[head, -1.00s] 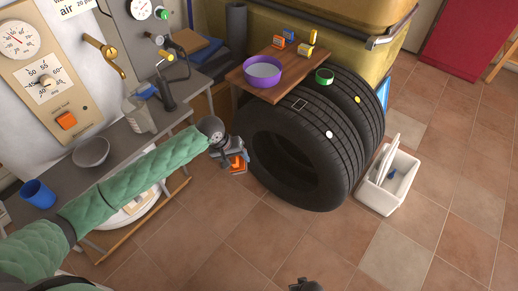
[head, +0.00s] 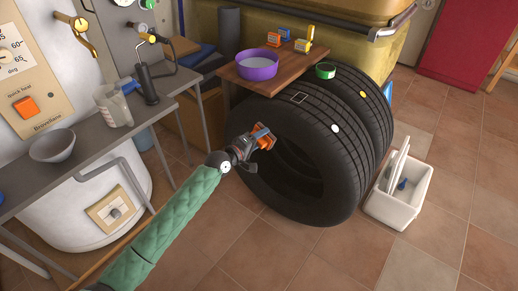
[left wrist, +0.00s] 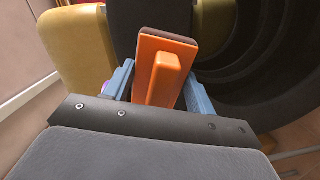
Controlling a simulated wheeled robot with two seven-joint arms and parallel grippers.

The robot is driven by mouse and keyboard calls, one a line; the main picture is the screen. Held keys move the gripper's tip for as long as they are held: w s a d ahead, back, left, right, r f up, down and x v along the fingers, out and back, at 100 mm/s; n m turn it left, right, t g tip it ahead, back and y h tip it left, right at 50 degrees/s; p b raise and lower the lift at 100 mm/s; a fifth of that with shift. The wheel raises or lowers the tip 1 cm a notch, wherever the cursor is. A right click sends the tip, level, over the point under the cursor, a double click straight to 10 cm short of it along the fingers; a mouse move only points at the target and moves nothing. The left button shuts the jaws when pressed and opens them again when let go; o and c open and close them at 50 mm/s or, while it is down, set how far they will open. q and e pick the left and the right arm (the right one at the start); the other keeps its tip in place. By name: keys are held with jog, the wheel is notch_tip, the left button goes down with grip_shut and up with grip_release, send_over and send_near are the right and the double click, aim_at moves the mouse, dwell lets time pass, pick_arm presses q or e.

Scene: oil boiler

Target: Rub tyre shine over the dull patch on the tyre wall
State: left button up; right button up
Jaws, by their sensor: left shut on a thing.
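Two black tyres stand side by side; the near tyre (head: 290,190) has its side wall and dark hollow facing me. My left gripper (head: 257,140) is shut on an orange block with a raised grip (head: 266,138), in front of the tyre's upper left wall. I cannot tell if the block touches the rubber. In the left wrist view the orange block (left wrist: 165,82) sits between the blue fingers. My right gripper is out of view.
A wooden board (head: 268,84) by the tyre tops carries a purple bowl (head: 258,66) and small boxes. A green tin (head: 325,71) sits on the tread. A white bin (head: 399,200) stands right. A grey bench (head: 95,135) is left; tiled floor is open in front.

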pick_arm(q)
jog(key=shift+w+a+f+t, duration=0.15)
jog(key=shift+w+f+t, duration=0.1)
jog(key=shift+w+t, duration=0.15)
jog(key=shift+r, duration=0.1)
jog(key=x, duration=0.4)
jog(key=shift+w+b, duration=0.25)
jog(key=shift+b, duration=0.05)
dwell(0.3)
jog(key=shift+w+d, duration=0.4)
jog(key=shift+w, duration=0.1)
dwell(1.1)
dwell(0.7)
jog(key=shift+r, duration=0.1)
